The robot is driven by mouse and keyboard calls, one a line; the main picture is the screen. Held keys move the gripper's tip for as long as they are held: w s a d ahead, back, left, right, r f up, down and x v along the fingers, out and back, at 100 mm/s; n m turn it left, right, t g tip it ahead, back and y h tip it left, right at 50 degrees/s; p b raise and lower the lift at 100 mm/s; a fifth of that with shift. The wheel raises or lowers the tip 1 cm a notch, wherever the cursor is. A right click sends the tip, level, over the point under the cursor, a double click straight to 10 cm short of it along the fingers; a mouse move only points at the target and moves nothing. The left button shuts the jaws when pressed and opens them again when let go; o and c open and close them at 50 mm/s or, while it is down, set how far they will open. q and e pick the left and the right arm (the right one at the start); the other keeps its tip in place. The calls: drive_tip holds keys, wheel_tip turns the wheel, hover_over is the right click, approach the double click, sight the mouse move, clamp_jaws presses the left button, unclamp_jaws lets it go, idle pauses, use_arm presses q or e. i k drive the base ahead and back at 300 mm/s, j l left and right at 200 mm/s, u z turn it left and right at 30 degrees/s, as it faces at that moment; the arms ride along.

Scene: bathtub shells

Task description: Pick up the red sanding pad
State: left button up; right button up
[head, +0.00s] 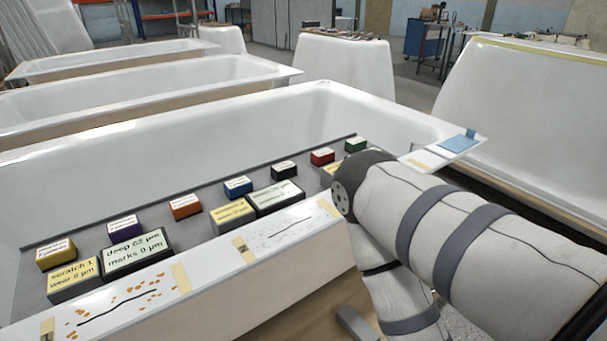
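The red sanding pad (322,156) is a small block with a white label on top. It sits in the back row of coloured blocks on the grey tray (197,203) inside the nearest white tub. It stands between a black block (284,170) and a green block (356,145). My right arm comes in from the right and bends down in front of the tub's right part, near the red pad but apart from it in the picture. Neither gripper can be made out.
Purple (124,228), orange (185,206) and blue (238,187) blocks share the back row. Larger labelled blocks, one a yellow block (232,214), stand in front. The near tub rim (285,232) carries scratch marks and tape. A blue cloth (459,143) lies at the right end.

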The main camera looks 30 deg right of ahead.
sight(320, 158)
drive_tip(key=z, duration=1.05)
